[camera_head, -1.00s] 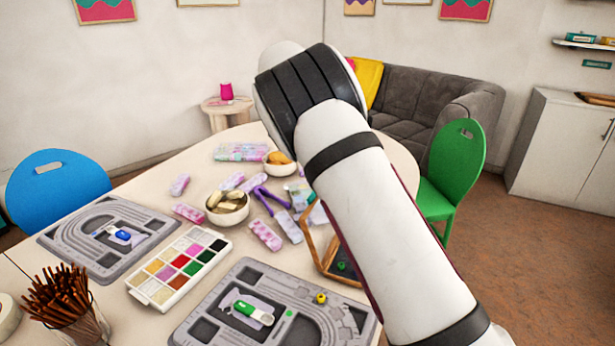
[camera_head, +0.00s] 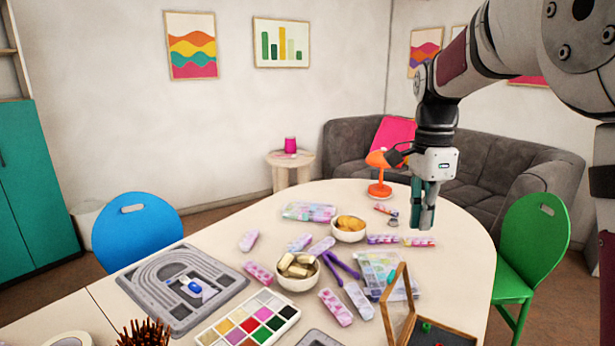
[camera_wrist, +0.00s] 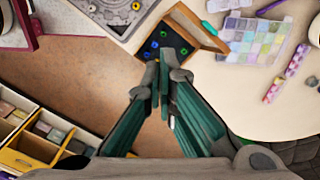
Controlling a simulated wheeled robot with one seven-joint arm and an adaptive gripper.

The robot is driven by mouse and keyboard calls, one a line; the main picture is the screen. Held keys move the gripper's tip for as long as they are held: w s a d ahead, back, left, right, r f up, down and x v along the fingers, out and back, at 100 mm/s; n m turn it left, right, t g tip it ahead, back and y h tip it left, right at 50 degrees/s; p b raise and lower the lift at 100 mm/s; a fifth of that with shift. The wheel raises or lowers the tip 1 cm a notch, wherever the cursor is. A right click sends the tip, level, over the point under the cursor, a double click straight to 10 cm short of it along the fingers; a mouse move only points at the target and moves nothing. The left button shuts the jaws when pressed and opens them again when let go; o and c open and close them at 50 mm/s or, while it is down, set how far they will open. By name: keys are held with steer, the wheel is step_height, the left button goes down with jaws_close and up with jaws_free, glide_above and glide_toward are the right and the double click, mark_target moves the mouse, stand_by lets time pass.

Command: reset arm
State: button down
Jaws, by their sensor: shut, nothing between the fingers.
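My arm reaches in from the upper right in the head view. My gripper (camera_head: 423,218) hangs pointing down above the right part of the table, with its teal fingers together and nothing between them. In the wrist view my gripper (camera_wrist: 160,75) shows its teal fingers closed at the tips, over the floor beside the table edge. A wooden box with an open lid (camera_wrist: 182,35) lies just beyond the fingertips in that view, with several coloured beads in it. It also shows in the head view (camera_head: 402,298).
The table (camera_head: 462,290) holds grey bead boards (camera_head: 215,270), a paint palette (camera_head: 250,318), bowls (camera_head: 297,284), a clear bead case (camera_head: 405,285) and an orange lamp (camera_head: 379,188). A green chair (camera_head: 533,240) stands at the right, a blue chair (camera_head: 137,225) at the left. Air above the table's left is clear.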

steer(key=s+a+r+n+t+y+p, duration=0.15)
steer(key=s+n, duration=0.25)
steer(key=s, duration=0.4)
steer(key=s+r+n+t+h, duration=0.1)
steer(key=s+r+n, duration=0.25)
steer(key=s, duration=0.35)
steer(key=s+f+n+t, duration=0.1)
steer(key=s+f+n, duration=0.1)
steer(key=s+n, duration=0.3)
steer(key=s+a+f+n+t, duration=0.1)
steer(key=s+f+n, duration=0.2)
steer(key=s, duration=0.6)
steer(key=shift+s+n+p, duration=0.3)
steer(key=shift+n+p, duration=0.05)
steer(key=shift+n, duration=0.5)
